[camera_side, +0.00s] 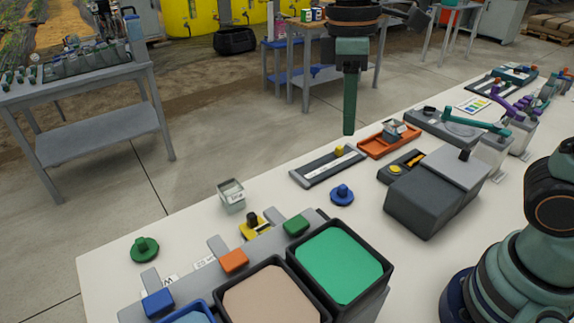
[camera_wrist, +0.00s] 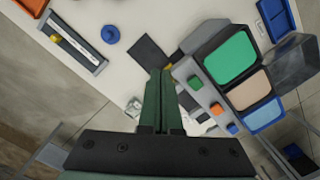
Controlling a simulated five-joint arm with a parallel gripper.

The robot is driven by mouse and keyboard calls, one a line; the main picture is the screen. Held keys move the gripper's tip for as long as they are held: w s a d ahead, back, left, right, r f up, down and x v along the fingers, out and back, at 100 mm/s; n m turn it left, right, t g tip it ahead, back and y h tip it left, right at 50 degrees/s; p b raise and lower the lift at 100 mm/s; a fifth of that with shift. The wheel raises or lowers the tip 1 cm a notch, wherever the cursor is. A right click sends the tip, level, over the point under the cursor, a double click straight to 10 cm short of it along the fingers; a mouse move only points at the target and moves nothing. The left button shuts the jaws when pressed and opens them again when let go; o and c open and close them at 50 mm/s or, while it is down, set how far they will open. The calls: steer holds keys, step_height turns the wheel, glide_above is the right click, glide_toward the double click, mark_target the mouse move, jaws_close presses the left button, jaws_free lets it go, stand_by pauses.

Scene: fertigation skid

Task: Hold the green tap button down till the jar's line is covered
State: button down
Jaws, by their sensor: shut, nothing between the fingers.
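The green tap button (camera_side: 296,225) sits on the grey rail in front of the green-filled tank (camera_side: 345,262); it also shows in the wrist view (camera_wrist: 195,82). A small clear jar (camera_side: 231,197) with a white label stands on the white table, left of and behind that button. Its line and any liquid level are too small to make out. My gripper (camera_side: 349,131) is shut and empty, pointing down high in the air, well apart from the button and jar. In the wrist view its fingers (camera_wrist: 160,74) hide part of the rail area.
An orange button (camera_side: 234,260) and a blue button (camera_side: 158,302) share the rail, with beige (camera_side: 270,300) and blue tanks behind them. A yellow piece with a black knob (camera_side: 254,224) stands beside the green button. A blue knob (camera_side: 341,194) and grey box (camera_side: 437,192) lie right.

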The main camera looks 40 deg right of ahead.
steer(key=s+a+n+g+h, duration=0.1)
steer(key=a+n+g+h, duration=0.3)
steer(key=a+n, duration=0.4)
steer(key=shift+s+a+f+g, duration=0.4)
steer(key=shift+a, duration=1.6)
steer(key=shift+f, duration=0.1)
glide_toward(303, 226)
steer(key=shift+s+d+r+x, duration=0.1)
steer(key=shift+x, duration=0.8)
steer(key=shift+s+d+r+x, duration=0.1)
steer(key=shift+x, duration=0.8)
steer(key=shift+s+d+r+x, duration=0.1)
steer(key=shift+s+x, duration=0.05)
steer(key=shift+x, duration=0.75)
steer(key=shift+f, duration=0.1)
steer(key=shift+f, duration=0.3)
steer(key=shift+f, duration=0.55)
stand_by(1.1)
